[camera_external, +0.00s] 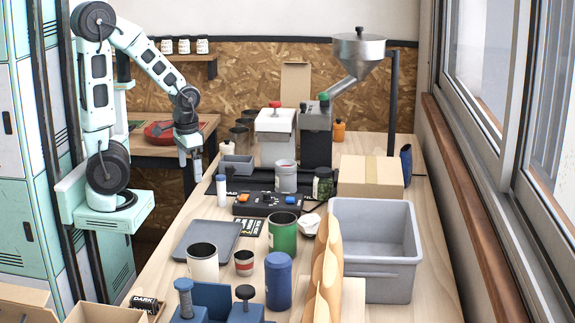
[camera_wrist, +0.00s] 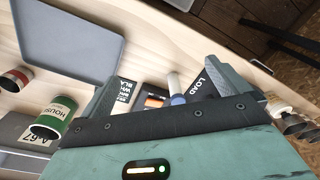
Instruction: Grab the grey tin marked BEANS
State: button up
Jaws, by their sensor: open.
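A light grey tin (camera_external: 286,178) stands upright near the middle of the bench, in front of the dark grinder. No BEANS marking can be read on it at this size, so I cannot confirm that it is the named tin. I cannot make it out in the wrist view. My gripper (camera_external: 190,160) hangs from the arm at the bench's left edge, to the left of this tin and apart from it. In the wrist view its two fingers (camera_wrist: 168,78) are spread with nothing held between them.
Near the tin are a dark jar (camera_external: 322,184), a white-and-blue bottle (camera_external: 222,190) and a black switch box (camera_external: 258,205). A green HOUSE tin (camera_wrist: 52,116) and a flat grey tray (camera_wrist: 75,38) lie nearer the front. A cardboard box (camera_external: 370,177) and grey bin (camera_external: 378,268) stand right.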

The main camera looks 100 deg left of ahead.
jog(key=c, duration=0.3)
jog(key=w+a+f+n+t+y+p, duration=0.1)
jog(key=w+a+n+t+y+p, duration=0.1)
jog(key=w, duration=0.7)
jog(key=w+a+f+n+t+y+p, duration=0.1)
jog(key=w+a+t+y+p, duration=0.2)
jog(key=w+a+t+y, duration=0.2)
jog(key=w+a+y, duration=0.2)
jog(key=w+y, duration=0.1)
jog(key=w, duration=0.1)
jog(key=shift+w+a+f+n+y, duration=0.2)
jog(key=shift+a+n+y, duration=0.1)
jog(key=shift+n+y, duration=0.1)
